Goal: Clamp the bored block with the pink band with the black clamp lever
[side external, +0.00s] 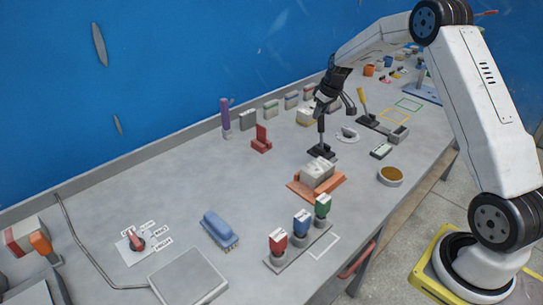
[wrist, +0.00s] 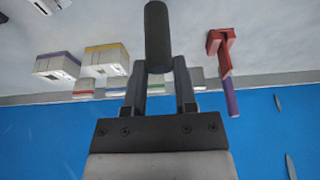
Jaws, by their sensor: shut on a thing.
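The black clamp lever (side external: 321,132) stands upright on its dark base at the middle of the bench. My gripper (side external: 321,114) is shut on its upper part. In the wrist view the dark round lever handle (wrist: 157,35) sits between my gripper's fingertips (wrist: 158,65). A pale grey block (side external: 317,172) sits in the orange fixture (side external: 300,188) in front of the clamp base. I cannot make out a band on it. A pale block with a pinkish band (wrist: 84,88) stands in the back row in the wrist view.
A yellow-handled clamp (side external: 362,100) stands to the right. A red bracket (side external: 261,140) and a purple cylinder (side external: 225,113) stand to the left, beside several pale blocks. A round tin (side external: 390,176) is at the front edge. Bench around the orange fixture's left is clear.

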